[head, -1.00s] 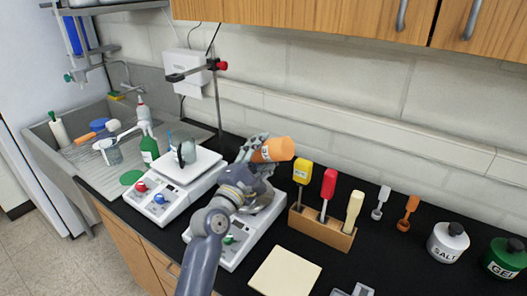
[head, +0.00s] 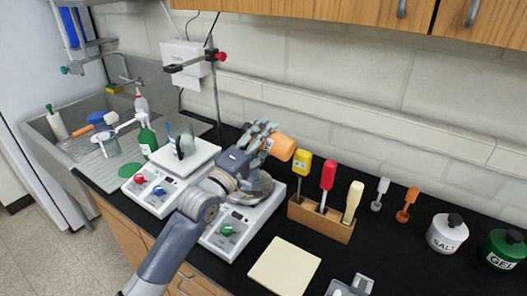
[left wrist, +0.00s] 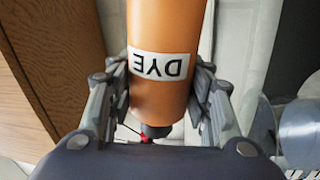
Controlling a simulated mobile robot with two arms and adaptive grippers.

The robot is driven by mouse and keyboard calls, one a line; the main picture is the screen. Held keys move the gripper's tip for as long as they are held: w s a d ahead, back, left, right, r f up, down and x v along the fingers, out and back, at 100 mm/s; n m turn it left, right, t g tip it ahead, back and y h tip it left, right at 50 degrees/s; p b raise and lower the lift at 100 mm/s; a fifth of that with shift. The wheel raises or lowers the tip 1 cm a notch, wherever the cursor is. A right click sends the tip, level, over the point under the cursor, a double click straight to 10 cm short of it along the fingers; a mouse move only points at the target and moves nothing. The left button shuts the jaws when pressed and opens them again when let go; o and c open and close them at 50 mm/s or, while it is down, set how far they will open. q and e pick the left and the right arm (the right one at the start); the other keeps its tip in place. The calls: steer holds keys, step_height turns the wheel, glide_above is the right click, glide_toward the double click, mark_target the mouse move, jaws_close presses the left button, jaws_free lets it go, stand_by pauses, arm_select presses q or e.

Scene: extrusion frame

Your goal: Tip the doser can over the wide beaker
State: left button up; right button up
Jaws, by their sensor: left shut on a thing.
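The doser can is orange with a white DYE label (left wrist: 160,66). My left gripper (head: 268,140) is shut around it. In the head view the can (head: 284,149) lies nearly on its side, its orange end pointing right and slightly down. It is held above the back of the right-hand balance. In the left wrist view both fingers press the can's sides, and a dark knob shows at its lower end. My arm hides much of the right balance.
The right balance (head: 242,232) is under my left arm. A wooden rack (head: 320,220) with yellow, red and cream tools stands close to the can's right. Salt (head: 447,233) and gel (head: 503,250) jars stand far right. A stand with a clamp (head: 216,95) rises behind.

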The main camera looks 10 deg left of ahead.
arm_select(q)
steer(key=m, duration=0.1)
steer(key=r+m, duration=0.1)
steer(key=m, duration=0.1)
steer(key=shift+a+r+h+b, duration=0.15)
steer(key=shift+h+b, duration=0.15)
steer(key=shift+b, duration=0.1)
steer(key=shift+w+a+r+m+g+p, duration=0.1)
steer(key=shift+a+r+m+g+p, duration=0.15)
steer(key=shift+r+m+p, duration=0.45)
steer(key=shift+w+a+r+m+g, duration=0.1)
steer(key=shift+r+m+g, duration=0.15)
steer(key=shift+m, duration=0.55)
steer(key=a+r+m+p, duration=0.1)
steer(key=m+p, duration=0.2)
steer(key=w+a+r+m+g+p, duration=0.1)
steer(key=r+m+p, duration=0.1)
steer(key=m+p, duration=0.1)
steer(key=a+r+m+g+h+p, duration=0.1)
steer(key=a+m+p, duration=0.1)
steer(key=m, duration=0.2)
steer(key=shift+w+r+m+p, duration=0.2)
steer(key=shift+m+p, duration=0.1)
steer(key=shift+p, duration=0.1)
steer(key=shift+w+a+m+p, duration=0.1)
steer(key=shift+a+m+p, duration=0.15)
steer(key=shift+m+p, duration=0.4)
steer(key=shift+f, duration=0.15)
